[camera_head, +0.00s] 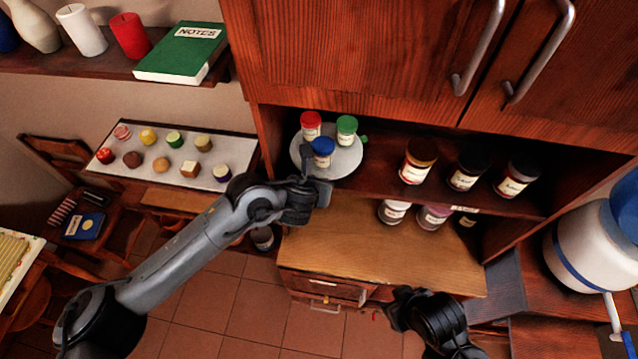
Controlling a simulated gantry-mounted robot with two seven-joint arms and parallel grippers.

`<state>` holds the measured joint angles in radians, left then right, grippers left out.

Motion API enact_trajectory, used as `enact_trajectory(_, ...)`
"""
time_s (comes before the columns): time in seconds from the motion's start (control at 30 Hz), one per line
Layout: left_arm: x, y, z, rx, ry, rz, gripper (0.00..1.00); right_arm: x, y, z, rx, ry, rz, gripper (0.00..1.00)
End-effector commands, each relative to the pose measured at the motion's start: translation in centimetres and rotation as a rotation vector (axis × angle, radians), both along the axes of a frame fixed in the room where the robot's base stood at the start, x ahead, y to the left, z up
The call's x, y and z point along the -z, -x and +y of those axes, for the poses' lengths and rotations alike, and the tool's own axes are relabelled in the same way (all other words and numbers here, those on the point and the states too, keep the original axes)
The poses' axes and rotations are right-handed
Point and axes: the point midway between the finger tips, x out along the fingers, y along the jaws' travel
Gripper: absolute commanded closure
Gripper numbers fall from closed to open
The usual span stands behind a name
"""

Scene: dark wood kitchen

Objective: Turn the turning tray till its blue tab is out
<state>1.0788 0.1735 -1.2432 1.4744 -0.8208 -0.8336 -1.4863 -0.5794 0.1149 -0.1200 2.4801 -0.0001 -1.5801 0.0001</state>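The turning tray (345,164) is a pale round disc in the cabinet's open shelf space. It bears a red-lidded jar (311,126), a green-lidded jar (346,129) and a blue-lidded jar (322,152). A small green tab (364,139) shows at its right rim. I see no blue tab; my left gripper hides part of the front left rim. My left gripper (315,176) is at that rim, just in front of the blue-lidded jar; contact and finger opening are unclear. My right gripper (384,316) is low in front of the counter, away from the tray, its fingers unclear.
Several dark jars (465,170) stand on the shelf right of the tray, with more jars (433,215) below. The wooden counter (370,250) is largely clear. Upper cabinet doors (350,60) overhang the shelf. A white and blue container (590,250) stands at the right.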

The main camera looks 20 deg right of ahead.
Motion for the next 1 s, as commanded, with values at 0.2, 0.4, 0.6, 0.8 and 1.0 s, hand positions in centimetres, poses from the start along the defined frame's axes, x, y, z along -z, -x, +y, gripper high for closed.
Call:
enact_trajectory(0.2,0.08,0.15,-0.15,0.011,0.001,0.002,1.0,0.09,0.03,-0.04,-0.002,0.002,0.001,0.57)
enact_trajectory(0.4,0.06,0.16,-0.16,0.011,0.001,0.002,1.0,0.11,0.05,-0.18,-0.005,0.008,0.001,0.57)
enact_trajectory(0.6,0.05,0.11,-0.11,0.008,0.002,0.001,0.49,0.12,0.06,-0.22,-0.005,0.009,0.001,0.57)
enact_trajectory(0.8,0.01,0.04,-0.03,0.006,0.001,0.001,0.49,0.11,0.07,-0.21,-0.006,0.009,0.002,0.57)
enact_trajectory(1.0,-0.4,0.33,0.18,0.006,0.001,0.001,0.49,0.11,0.07,-0.15,-0.004,0.006,0.001,0.57)
